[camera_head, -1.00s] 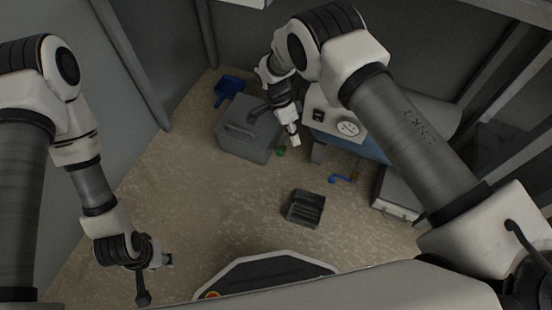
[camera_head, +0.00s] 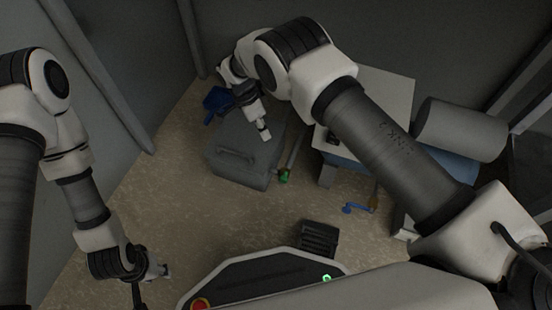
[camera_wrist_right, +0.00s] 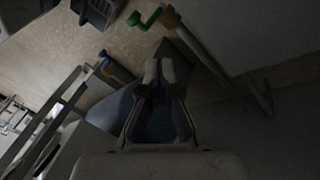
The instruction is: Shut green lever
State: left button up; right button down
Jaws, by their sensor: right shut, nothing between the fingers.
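The green lever (camera_head: 284,177) is low at the end of a thin pipe, between the grey box and the table, and it is small in the head view. In the right wrist view the green lever (camera_wrist_right: 146,19) is at the top, on a brass-coloured fitting of the pipe. My right gripper (camera_head: 265,134) is over the grey box, up and left of the lever and apart from it. Its fingers (camera_wrist_right: 164,72) are shut and empty, below the lever in the wrist view. My left gripper (camera_head: 163,271) is low at the left, far from the lever; its fingers are too small to judge.
The grey box (camera_head: 230,165) with a handle stands left of the lever. A table (camera_head: 385,92) with a grey cylinder (camera_head: 460,130) is to the right. A blue lever (camera_head: 357,208) is right of the green one. A dark crate (camera_head: 320,238) is nearer me. Floor at left is clear.

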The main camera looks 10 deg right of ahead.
jog(key=b, duration=0.4)
send_near(282, 181)
jog(key=w+d+f, duration=0.2)
jog(key=w+f, duration=0.2)
pick_arm(q)
notch_tip(282, 181, down, 5)
jog(key=shift+r+b, duration=0.15)
jog(key=shift+b, duration=0.2)
pick_arm(e)
jog(key=s+f, duration=0.2)
jog(key=s, duration=0.1)
jog(key=shift+s+d+f, duration=0.15)
jog(key=shift+s+f, duration=0.1)
jog(key=shift+s, duration=0.05)
pick_arm(q)
jog(key=shift+r, duration=0.1)
pick_arm(e)
jog(key=shift+r, duration=0.1)
